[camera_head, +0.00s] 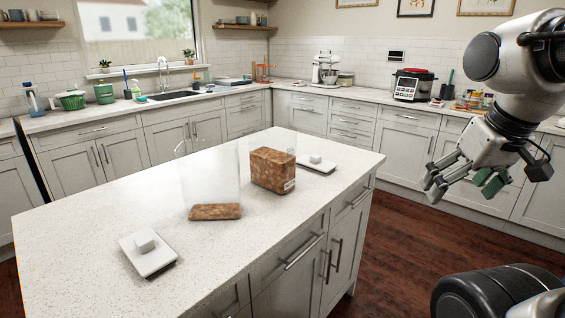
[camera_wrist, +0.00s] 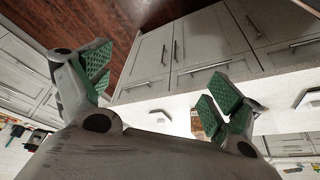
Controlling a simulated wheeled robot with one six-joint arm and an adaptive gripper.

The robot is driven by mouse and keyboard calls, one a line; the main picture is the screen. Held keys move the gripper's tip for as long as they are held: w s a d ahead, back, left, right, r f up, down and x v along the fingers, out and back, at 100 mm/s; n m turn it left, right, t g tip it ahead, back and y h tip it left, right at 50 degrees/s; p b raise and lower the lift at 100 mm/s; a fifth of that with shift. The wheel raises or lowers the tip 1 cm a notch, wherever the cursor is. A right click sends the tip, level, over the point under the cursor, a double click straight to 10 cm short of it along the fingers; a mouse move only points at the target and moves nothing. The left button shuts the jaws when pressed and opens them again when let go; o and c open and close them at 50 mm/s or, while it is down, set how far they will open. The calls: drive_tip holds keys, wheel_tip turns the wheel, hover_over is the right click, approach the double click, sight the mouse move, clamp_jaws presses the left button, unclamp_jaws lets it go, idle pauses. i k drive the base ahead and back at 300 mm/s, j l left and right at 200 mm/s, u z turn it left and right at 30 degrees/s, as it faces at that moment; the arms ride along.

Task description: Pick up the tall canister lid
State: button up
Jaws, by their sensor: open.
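Two white rectangular lids with raised square knobs lie flat on the island counter (camera_head: 85,213). One lid (camera_head: 135,258) is at the front left, the other lid (camera_head: 322,168) at the back right. I cannot tell for sure which belongs to the tall canister. The tall clear canister (camera_head: 210,170) stands upright and uncovered, with a little brown content at its bottom. A shorter clear canister (camera_head: 272,170), nearly full of brown pieces, stands to its right. My gripper (camera_head: 462,187), with green pads, is open and empty, right of the island and away from both lids. Its spread fingers show in the wrist view (camera_wrist: 160,85).
Cabinets and a back counter run along the walls, with a sink (camera_head: 174,96), a stand mixer (camera_head: 326,68) and a red-lidded cooker (camera_head: 413,85). Wooden floor (camera_head: 400,250) is open right of the island. The counter between the front-left lid and tall canister is clear.

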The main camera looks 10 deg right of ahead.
sight(324, 167)
drive_tip(key=i+l+u, duration=0.15)
drive_tip(key=l, duration=0.2)
drive_tip(key=i+l+u, duration=0.35)
drive_tip(key=l, duration=0.4)
drive_tip(key=i+l+u, duration=0.15)
drive_tip(key=l, duration=0.25)
drive_tip(key=i+l+u, duration=0.2)
drive_tip(key=l, duration=0.25)
